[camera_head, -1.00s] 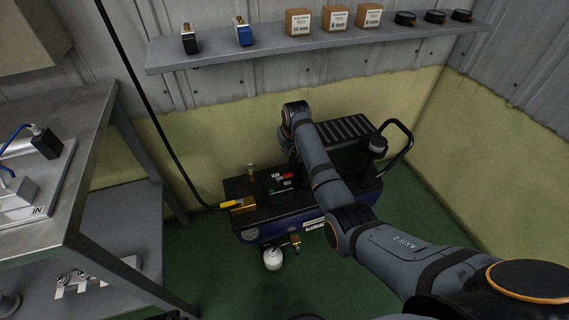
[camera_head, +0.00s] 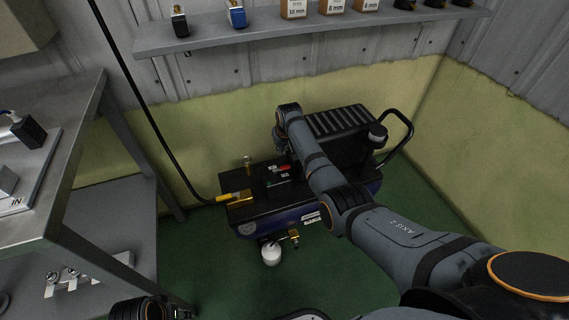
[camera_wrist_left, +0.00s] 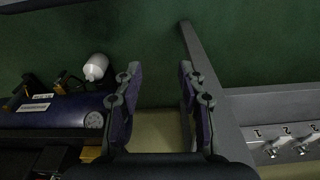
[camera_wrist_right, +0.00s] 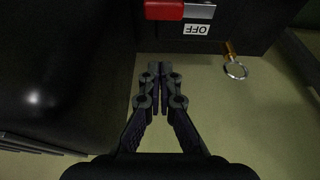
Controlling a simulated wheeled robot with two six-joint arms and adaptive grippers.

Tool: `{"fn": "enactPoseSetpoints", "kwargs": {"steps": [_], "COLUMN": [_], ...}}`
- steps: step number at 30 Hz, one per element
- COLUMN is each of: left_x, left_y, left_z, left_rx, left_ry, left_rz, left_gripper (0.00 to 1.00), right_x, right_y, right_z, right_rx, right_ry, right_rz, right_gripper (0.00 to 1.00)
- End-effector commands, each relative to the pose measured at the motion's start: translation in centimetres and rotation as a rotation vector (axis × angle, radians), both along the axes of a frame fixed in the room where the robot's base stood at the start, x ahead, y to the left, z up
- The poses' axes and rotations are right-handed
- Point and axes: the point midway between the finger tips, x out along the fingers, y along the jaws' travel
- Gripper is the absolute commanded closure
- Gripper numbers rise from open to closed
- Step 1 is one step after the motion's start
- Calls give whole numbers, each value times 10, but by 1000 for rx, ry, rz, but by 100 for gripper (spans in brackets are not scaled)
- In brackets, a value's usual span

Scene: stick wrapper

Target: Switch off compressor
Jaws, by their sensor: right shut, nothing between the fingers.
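The compressor (camera_head: 275,217) is a dark blue and black machine on the green floor against the wall. Its red switch part (camera_head: 285,168) shows on the black top, left of my right arm. In the right wrist view the red block (camera_wrist_right: 164,9) sits beside a grey block, above an upside-down OFF label (camera_wrist_right: 195,30). My right gripper (camera_wrist_right: 160,70) is shut and empty; in that picture its tips lie below the red block, apart from it. My left gripper (camera_wrist_left: 158,72) is open and empty, with floor and wall beyond its fingers and the compressor (camera_wrist_left: 50,112) at the left.
A metal bench (camera_head: 75,215) stands at the left. A wall shelf (camera_head: 310,30) holds boxes and small parts. A black hose (camera_head: 150,115) runs to a brass fitting (camera_head: 240,198). A white bowl (camera_head: 271,255) hangs at the compressor's front. A ring (camera_wrist_right: 236,70) is near the OFF label.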

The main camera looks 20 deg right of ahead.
Motion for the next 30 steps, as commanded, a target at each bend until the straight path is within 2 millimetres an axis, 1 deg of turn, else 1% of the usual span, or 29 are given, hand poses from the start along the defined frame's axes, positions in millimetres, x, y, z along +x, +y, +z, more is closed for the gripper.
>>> {"fn": "enactPoseSetpoints", "kwargs": {"steps": [1,2,3,6,9,13,18,22,30], "left_x": [-1,-3,-3,2,3,2,0,0,0], "left_y": [-2,-3,-5,-10,-9,-7,-5,-5,-5], "left_z": [5,9,-5,-20,-6,0,2,2,2], "left_rx": [-4,-6,-17,-38,-33,-24,-18,-16,-16], "left_ry": [-3,-3,-22,-81,-73,-49,-33,-28,-27], "left_rz": [-2,-5,-6,-7,-8,-7,-6,-6,-6], "left_gripper": [60,60,60,60,60,60,60,60,60], "right_x": [2,3,5,10,1,-12,-25,-30,-31], "right_y": [0,0,0,0,0,0,-1,-1,-1], "right_z": [-8,-11,-20,-35,-28,-28,-29,-29,-29], "right_rx": [0,0,0,0,0,0,0,0,0], "right_ry": [0,0,1,1,-1,-1,-1,1,0], "right_rz": [0,0,0,0,0,0,0,0,0], "right_gripper": [100,100,100,100,100,100,100,100,100]}}
